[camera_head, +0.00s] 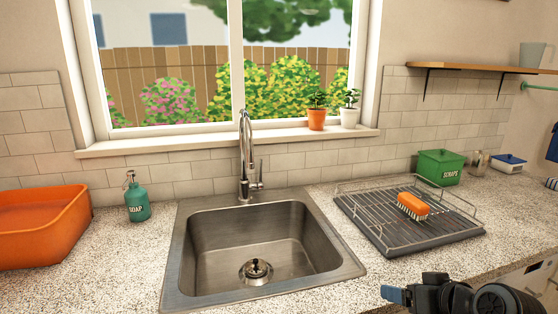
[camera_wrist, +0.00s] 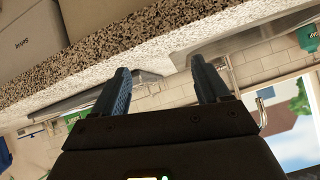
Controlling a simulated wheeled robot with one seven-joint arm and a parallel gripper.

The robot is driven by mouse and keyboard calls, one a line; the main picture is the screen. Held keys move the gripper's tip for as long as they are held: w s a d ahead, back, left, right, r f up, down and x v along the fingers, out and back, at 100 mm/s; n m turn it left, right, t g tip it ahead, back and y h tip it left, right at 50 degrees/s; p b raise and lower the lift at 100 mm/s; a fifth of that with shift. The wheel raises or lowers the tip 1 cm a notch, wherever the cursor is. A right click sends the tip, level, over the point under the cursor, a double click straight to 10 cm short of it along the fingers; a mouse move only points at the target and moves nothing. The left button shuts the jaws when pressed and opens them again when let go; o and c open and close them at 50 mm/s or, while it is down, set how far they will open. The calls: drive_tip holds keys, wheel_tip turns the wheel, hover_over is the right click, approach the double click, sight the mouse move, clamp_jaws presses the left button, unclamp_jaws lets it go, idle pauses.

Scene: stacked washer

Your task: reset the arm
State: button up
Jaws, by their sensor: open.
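My gripper (camera_wrist: 161,82) shows in the wrist view with two blue fingers apart and nothing between them. That view is upside down, with the speckled counter's front edge across the top. In the head view my gripper's blue fingertip (camera_head: 394,294) and my black wrist are at the bottom right, in front of the counter, right of the sink. My gripper appears clear of the objects on the counter. The rest of my arm is cut off by the frame.
The sink (camera_head: 180,272) with its faucet (camera_head: 245,155) is at centre. A drying rack (camera_head: 375,232) holds an orange brush (camera_head: 413,206). A green scraps box (camera_head: 440,167) stands behind. A soap bottle (camera_head: 137,198) and orange basin (camera_head: 40,232) are left. The counter's front edge (camera_wrist: 140,55) is near my gripper.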

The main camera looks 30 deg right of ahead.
drive_tip(key=s+a+f+t, duration=0.15)
drive_tip(key=s+a, duration=0.25)
drive_tip(key=a, duration=0.6)
drive_tip(key=s+a+f, duration=0.3)
drive_tip(key=s+a, duration=0.2)
drive_tip(key=a, duration=0.4)
drive_tip(key=s+a+r+n+t+y, duration=0.1)
drive_tip(key=s+a+r+n, duration=0.1)
drive_tip(key=s, duration=0.6)
drive_tip(key=s+a+r+n+t+y, duration=0.1)
drive_tip(key=s+a+r+n+t, duration=0.1)
drive_tip(key=s+r, duration=0.4)
drive_tip(key=s+a+n, duration=0.1)
drive_tip(key=s+a, duration=0.1)
drive_tip(key=shift+a+r, duration=0.35)
